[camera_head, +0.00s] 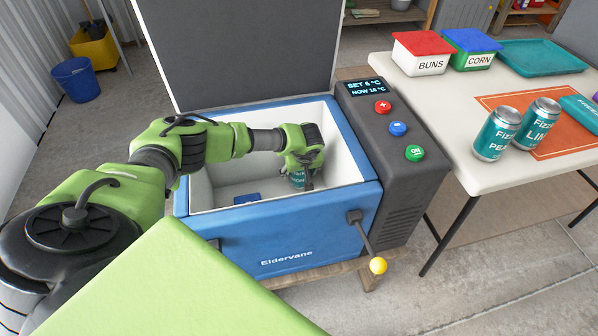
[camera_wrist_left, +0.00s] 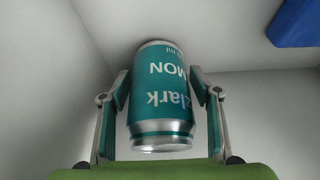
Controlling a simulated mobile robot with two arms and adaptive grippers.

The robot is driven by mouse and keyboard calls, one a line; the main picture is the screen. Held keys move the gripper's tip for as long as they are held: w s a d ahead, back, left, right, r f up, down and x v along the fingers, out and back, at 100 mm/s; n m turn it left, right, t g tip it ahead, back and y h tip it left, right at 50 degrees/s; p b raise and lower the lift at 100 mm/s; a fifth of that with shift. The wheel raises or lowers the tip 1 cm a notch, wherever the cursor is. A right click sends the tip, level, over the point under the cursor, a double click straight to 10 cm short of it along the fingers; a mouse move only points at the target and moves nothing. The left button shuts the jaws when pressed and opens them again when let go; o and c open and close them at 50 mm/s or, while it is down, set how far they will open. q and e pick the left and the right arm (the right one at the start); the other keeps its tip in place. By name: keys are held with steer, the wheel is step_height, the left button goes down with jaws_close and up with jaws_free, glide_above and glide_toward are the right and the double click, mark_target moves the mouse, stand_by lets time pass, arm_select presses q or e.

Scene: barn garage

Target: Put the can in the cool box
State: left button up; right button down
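The blue cool box (camera_head: 280,235) stands with its grey lid (camera_head: 240,45) raised and its white inside open. My left gripper (camera_head: 300,168) reaches down into it, near the right inner wall. A teal and silver can (camera_head: 297,180) is between its fingers, low in the box. In the left wrist view the can (camera_wrist_left: 160,105) shows label letters "MON" and "lark" upside down. I cannot tell whether the can touches the floor. My right gripper is not in view.
A blue block (camera_head: 246,198) lies on the box floor. The control panel (camera_head: 385,110) has a display and three buttons. A yellow-knobbed lever (camera_head: 378,265) sticks out in front. The table (camera_head: 450,120) holds two more cans (camera_head: 497,133), red and blue-lidded tubs and a teal tray (camera_head: 541,58).

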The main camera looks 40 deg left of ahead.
arm_select(q)
steer(key=shift+r, duration=0.1)
stand_by(0.3)
steer(key=p+v, duration=0.2)
steer(key=v, duration=1)
steer(key=shift+p, duration=0.4)
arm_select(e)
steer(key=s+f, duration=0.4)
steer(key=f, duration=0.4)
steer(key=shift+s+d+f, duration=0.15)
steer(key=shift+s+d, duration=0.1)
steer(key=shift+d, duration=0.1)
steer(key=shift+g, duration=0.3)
